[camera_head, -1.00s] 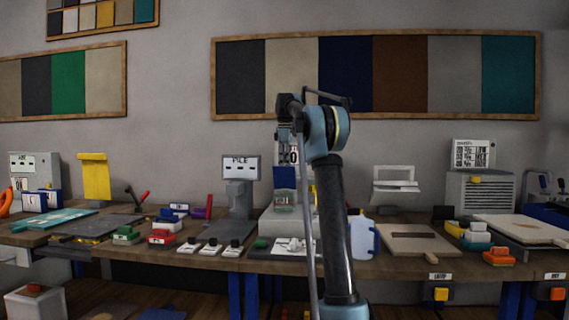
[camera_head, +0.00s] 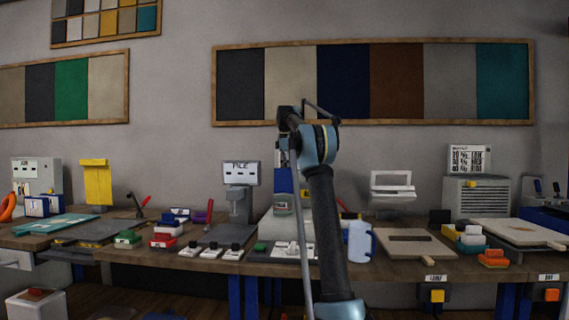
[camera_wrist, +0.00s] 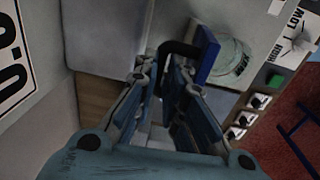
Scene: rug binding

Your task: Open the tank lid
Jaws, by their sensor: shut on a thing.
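My gripper (camera_wrist: 161,70) shows in the wrist view, its fingertips closed around a dark curved handle (camera_wrist: 180,47). A blue upright piece (camera_wrist: 207,54) is right beside the handle, next to a round pale glassy part (camera_wrist: 234,62) on the light-coloured machine. The handle looks like the tank lid's, but how far the lid is raised cannot be told. In the head view the machine (camera_head: 268,228) stands on the bench behind my arm, with a blue panel (camera_head: 283,180) above it. My arm hides much of the machine and the gripper's fingertips there.
Several switches (camera_head: 235,252) line the bench front left of my arm. A pale blue jug (camera_head: 360,241) stands close on the right, beside a board (camera_head: 408,242) with a slot. The machine marked PILE (camera_head: 240,174) stands to the left.

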